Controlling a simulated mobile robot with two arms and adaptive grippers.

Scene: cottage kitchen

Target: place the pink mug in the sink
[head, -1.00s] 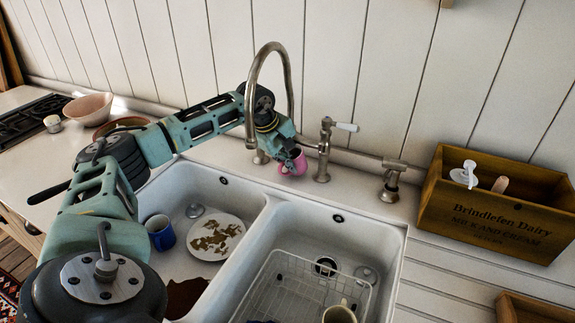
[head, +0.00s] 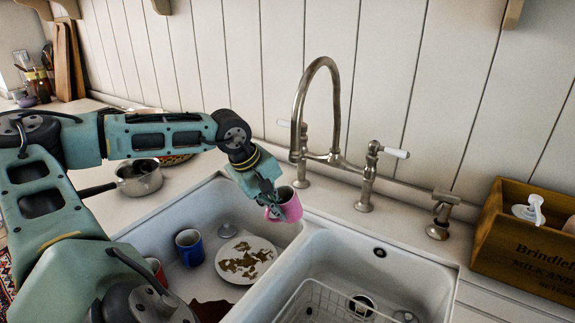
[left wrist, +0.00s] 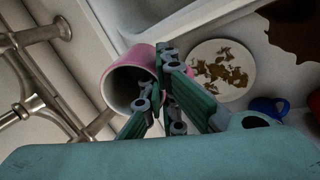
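The pink mug (head: 287,205) hangs at my left gripper (head: 268,196), above the back of the sink near the divider. In the left wrist view the pink mug (left wrist: 126,78) shows its open mouth, with the fingers of my left gripper (left wrist: 160,95) closed on its wall or handle side; the exact contact is partly hidden. The double sink (head: 318,240) has a left basin and a right basin. My right gripper is in neither view.
The left basin holds a blue mug (head: 189,247), a red mug (head: 157,270) and a stained plate (head: 246,259). A wire rack (head: 318,300) stands in the right basin. The tall faucet (head: 300,125) rises just behind the mug. A wooden crate (head: 520,255) is at right.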

